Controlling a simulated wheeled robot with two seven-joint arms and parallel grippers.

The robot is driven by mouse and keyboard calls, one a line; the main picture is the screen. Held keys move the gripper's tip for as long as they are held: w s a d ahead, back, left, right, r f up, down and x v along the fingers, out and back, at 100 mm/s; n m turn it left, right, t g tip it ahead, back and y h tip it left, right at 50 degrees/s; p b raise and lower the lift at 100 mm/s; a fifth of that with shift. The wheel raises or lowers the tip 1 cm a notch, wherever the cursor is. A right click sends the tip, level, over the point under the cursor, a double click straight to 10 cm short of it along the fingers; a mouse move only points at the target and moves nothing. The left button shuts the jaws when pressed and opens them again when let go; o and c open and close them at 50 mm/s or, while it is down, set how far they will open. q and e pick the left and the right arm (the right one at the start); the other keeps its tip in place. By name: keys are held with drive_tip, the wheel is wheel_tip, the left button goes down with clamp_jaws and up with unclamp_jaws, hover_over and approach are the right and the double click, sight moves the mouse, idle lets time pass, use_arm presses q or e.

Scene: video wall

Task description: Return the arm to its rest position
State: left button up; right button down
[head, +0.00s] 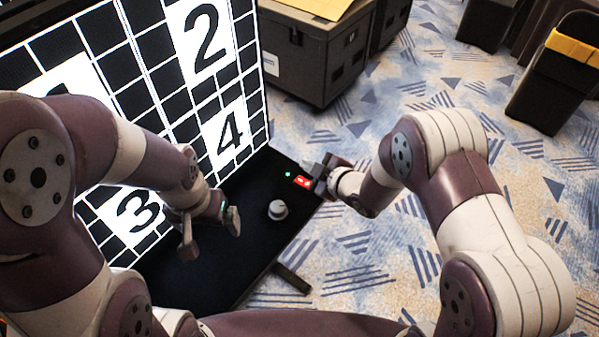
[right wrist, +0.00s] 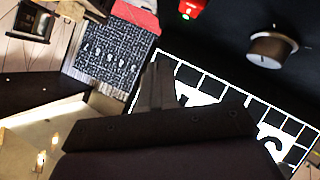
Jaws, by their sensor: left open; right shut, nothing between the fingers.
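My left gripper (head: 210,228) is open and empty in the head view, above the black shelf in front of the video wall. My right gripper (head: 320,174) is shut and empty, close to the red switch (head: 302,181) at the shelf's right end. I cannot tell whether it touches the switch. In the right wrist view the shut fingers (right wrist: 160,88) point up, and the red switch (right wrist: 190,8) with a green light shows at the top edge. A grey round knob (head: 278,209) sits on the shelf; it also shows in the right wrist view (right wrist: 272,48).
The lit video wall (head: 155,85) shows large numbers on a grid. The black shelf (head: 262,245) juts out below it. A dark case (head: 315,55) stands behind, and a black bin with a yellow top (head: 555,85) is at the far right. Patterned carpet (head: 370,255) is open floor.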

drive_tip(key=shift+r, duration=0.15)
idle(0.3)
drive_tip(key=shift+s+d+f, duration=0.1)
drive_tip(key=shift+d+f, duration=0.1)
drive_tip(key=shift+f, duration=0.1)
drive_tip(key=f, duration=0.1)
drive_tip(key=s+d+f+m+g+h, duration=0.1)
drive_tip(key=m, duration=0.1)
drive_tip(key=shift+s+d+f+h, duration=0.3)
drive_tip(key=shift+d+f+h, duration=0.1)
drive_tip(key=s+d+r+m+g+h+b, duration=0.25)
drive_tip(key=s+d+m+g+h, duration=0.4)
drive_tip(key=s+d+m, duration=0.55)
drive_tip(key=s+d+r+m, duration=0.1)
drive_tip(key=s+d+r, duration=0.2)
drive_tip(key=s+r, duration=0.3)
drive_tip(key=shift+r+g, duration=0.15)
drive_tip(key=shift+g, duration=0.3)
drive_tip(key=shift+s, duration=0.2)
